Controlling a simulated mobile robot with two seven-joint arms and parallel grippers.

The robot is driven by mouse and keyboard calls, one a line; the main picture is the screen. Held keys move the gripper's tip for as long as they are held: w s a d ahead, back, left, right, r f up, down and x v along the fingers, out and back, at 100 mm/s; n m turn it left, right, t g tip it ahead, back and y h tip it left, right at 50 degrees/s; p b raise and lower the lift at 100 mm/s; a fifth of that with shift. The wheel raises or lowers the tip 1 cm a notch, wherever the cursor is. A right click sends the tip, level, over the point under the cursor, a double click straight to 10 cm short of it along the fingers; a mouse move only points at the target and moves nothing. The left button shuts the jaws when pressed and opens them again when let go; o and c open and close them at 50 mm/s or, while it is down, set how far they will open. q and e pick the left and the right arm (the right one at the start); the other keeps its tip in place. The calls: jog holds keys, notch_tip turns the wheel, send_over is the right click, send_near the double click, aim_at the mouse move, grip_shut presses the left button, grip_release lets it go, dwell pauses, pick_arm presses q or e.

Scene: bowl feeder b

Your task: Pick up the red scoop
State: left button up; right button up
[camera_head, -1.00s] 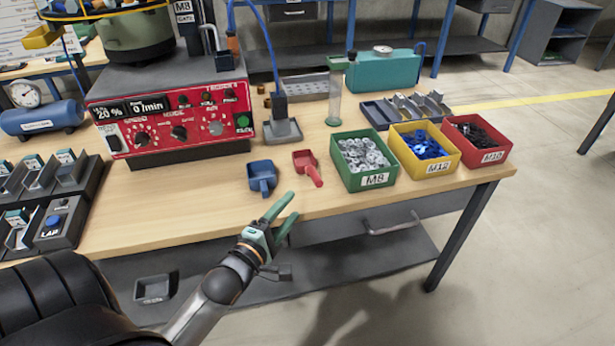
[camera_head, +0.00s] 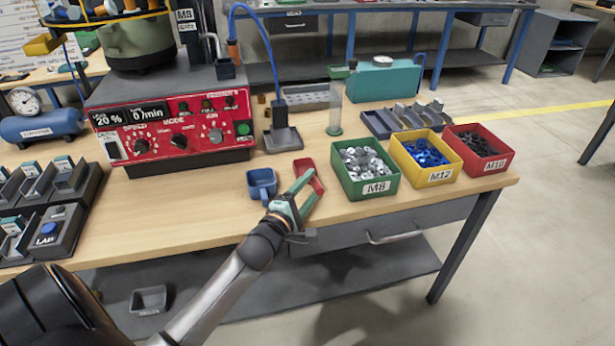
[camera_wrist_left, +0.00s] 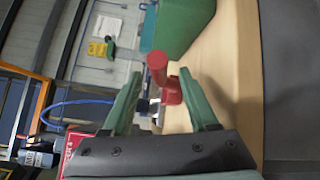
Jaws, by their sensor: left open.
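The red scoop (camera_head: 307,172) lies on the wooden workbench between the blue scoop and the green bin. My left gripper (camera_head: 305,192) is open at the bench's front edge, right by the scoop, and partly covers it in the head view. In the left wrist view the red scoop (camera_wrist_left: 170,88) shows between the two green fingers (camera_wrist_left: 163,95), its round handle end toward the camera. I cannot tell whether a finger touches it. My right gripper is not in view.
A blue scoop (camera_head: 261,184) stands just left of the red one. Green (camera_head: 367,188), yellow (camera_head: 440,178) and red (camera_head: 498,168) parts bins stand to the right. Bare bench lies front left.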

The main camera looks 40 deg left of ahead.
pick_arm(q)
jog(key=shift+w+a, duration=0.1)
jog(key=shift+w, duration=1.25)
grip_shut()
